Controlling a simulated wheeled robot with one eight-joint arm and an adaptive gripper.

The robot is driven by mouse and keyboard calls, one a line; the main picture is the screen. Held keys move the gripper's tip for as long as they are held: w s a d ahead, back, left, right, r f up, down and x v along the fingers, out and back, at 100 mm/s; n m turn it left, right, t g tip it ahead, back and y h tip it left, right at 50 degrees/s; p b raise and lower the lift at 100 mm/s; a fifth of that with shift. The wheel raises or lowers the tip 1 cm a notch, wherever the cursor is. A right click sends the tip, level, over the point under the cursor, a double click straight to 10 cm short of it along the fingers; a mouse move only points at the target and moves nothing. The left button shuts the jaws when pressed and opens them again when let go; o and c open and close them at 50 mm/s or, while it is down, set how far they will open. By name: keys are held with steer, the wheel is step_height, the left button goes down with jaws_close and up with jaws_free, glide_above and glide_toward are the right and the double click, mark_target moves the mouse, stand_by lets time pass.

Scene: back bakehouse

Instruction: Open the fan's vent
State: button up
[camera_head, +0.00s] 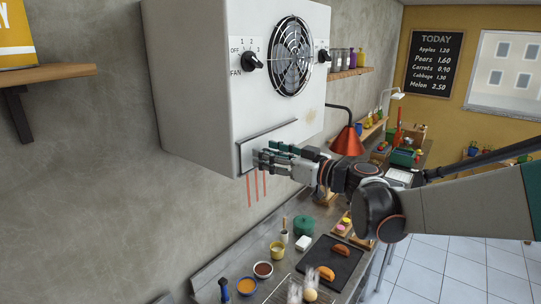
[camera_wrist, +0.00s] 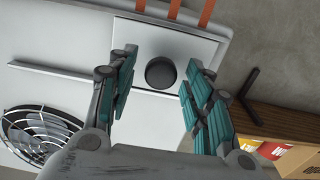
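The fan unit (camera_head: 200,70) is a pale metal box on the wall with a round fan grille (camera_head: 292,57), which also shows in the wrist view (camera_wrist: 40,135). Low on its front is the vent's flat plate (camera_head: 246,152). In the wrist view the plate (camera_wrist: 205,46) carries a round dark knob (camera_wrist: 161,72). My gripper (camera_wrist: 157,80) is open, with its green-padded fingers on either side of the knob and visible gaps to it. In the head view my gripper (camera_head: 268,158) is in front of the plate and hides the knob.
Red strips (camera_head: 257,185) hang below the box. A FAN dial (camera_head: 250,62) and a second dial (camera_head: 323,56) are on its front. The counter below holds a yellow cup (camera_head: 277,250), small bowls and a dark tray (camera_head: 343,258). A wooden shelf (camera_head: 45,74) is at left.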

jaws_close()
steer(key=w+d+b, duration=0.1)
steer(key=w+d, duration=0.1)
steer(key=w, duration=0.1)
steer(key=w+d+b, duration=0.1)
steer(key=w+d, duration=0.1)
steer(key=w, duration=0.1)
steer(key=w+d+b, duration=0.1)
steer(key=w+d, duration=0.2)
steer(key=shift+w+d+f, duration=0.1)
steer(key=shift+f, duration=0.05)
steer(key=shift+w+d, duration=0.2)
steer(key=shift+w, duration=0.05)
steer(key=shift+o, duration=0.8)
jaws_free()
steer(key=v, duration=1.2)
